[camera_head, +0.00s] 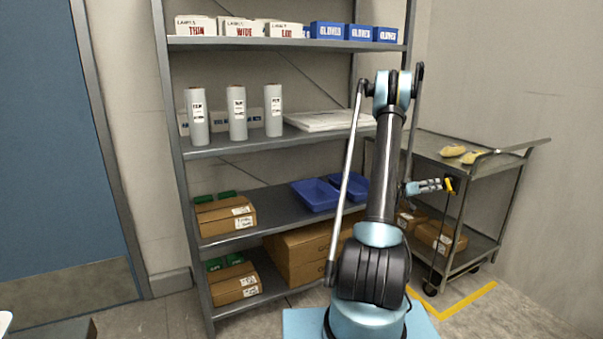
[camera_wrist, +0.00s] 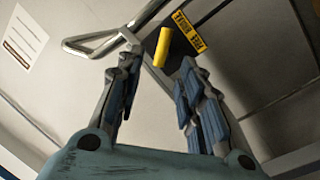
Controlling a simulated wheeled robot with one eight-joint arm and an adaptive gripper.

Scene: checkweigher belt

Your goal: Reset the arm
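My arm (camera_head: 384,165) stands upright in the middle of the head view, its upper joint raised in front of the shelf rack. My gripper (camera_head: 440,185) points right, toward the cart at the right. In the wrist view my gripper (camera_wrist: 160,60) has its two fingers apart, with nothing held between them. A yellow cylinder (camera_wrist: 162,47) and a black piece with a yellow label (camera_wrist: 190,35) show just past the fingertips. A yellow and black piece (camera_head: 452,184) shows at the gripper's end in the head view; I cannot tell whether they touch.
A bent metal tube (camera_wrist: 95,45) is close to the left finger. Some floor at the right is clear.

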